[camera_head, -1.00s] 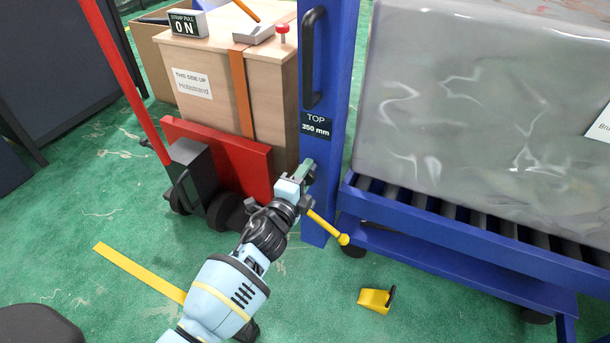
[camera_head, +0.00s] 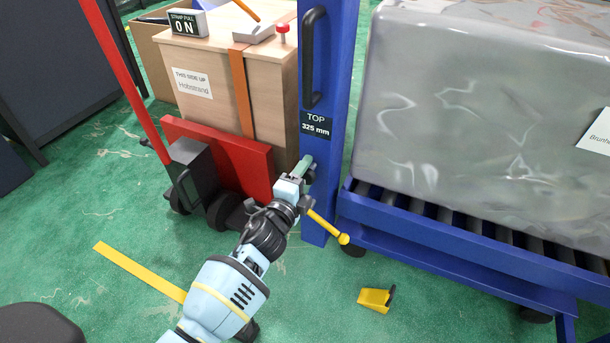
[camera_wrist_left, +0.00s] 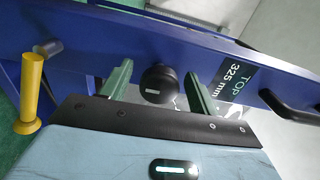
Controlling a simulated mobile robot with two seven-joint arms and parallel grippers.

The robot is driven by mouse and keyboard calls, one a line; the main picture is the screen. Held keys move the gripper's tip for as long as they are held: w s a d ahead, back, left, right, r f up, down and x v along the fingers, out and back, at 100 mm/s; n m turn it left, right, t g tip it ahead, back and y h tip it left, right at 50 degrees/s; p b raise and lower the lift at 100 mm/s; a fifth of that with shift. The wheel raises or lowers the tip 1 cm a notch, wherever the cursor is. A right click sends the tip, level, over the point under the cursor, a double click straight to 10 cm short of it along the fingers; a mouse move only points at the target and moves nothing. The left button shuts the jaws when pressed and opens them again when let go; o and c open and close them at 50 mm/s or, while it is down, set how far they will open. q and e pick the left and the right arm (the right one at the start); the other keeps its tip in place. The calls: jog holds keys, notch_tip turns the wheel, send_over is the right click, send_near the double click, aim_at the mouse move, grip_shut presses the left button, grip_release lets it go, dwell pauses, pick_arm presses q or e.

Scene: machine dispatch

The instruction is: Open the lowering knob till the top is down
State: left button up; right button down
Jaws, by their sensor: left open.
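The lowering knob (camera_wrist_left: 158,84) is a round black knob on the blue post, seen in the left wrist view. In the head view it is mostly hidden by my gripper, with a dark part showing at the post. My left gripper (camera_head: 306,170) is at the post; in the left wrist view its two green fingers (camera_wrist_left: 160,88) stand apart on either side of the knob. I cannot tell whether they touch it. The display (camera_head: 316,125) on the post reads TOP 325 mm. The roller top (camera_head: 470,232) carries a large grey wrapped load (camera_head: 470,130). My right gripper is not in view.
A yellow lever (camera_head: 328,228) sticks out low beside the post. A yellow wedge (camera_head: 375,299) lies on the green floor. A red hand truck (camera_head: 225,155) with a wooden crate (camera_head: 215,90) stands left of the post. A black handle (camera_head: 312,58) is above the display.

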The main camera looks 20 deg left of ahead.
pick_arm(q)
jog(key=s+p, duration=0.2)
jog(key=s, duration=0.5)
jog(key=shift+s+a, duration=0.15)
jog(key=shift+s, duration=0.15)
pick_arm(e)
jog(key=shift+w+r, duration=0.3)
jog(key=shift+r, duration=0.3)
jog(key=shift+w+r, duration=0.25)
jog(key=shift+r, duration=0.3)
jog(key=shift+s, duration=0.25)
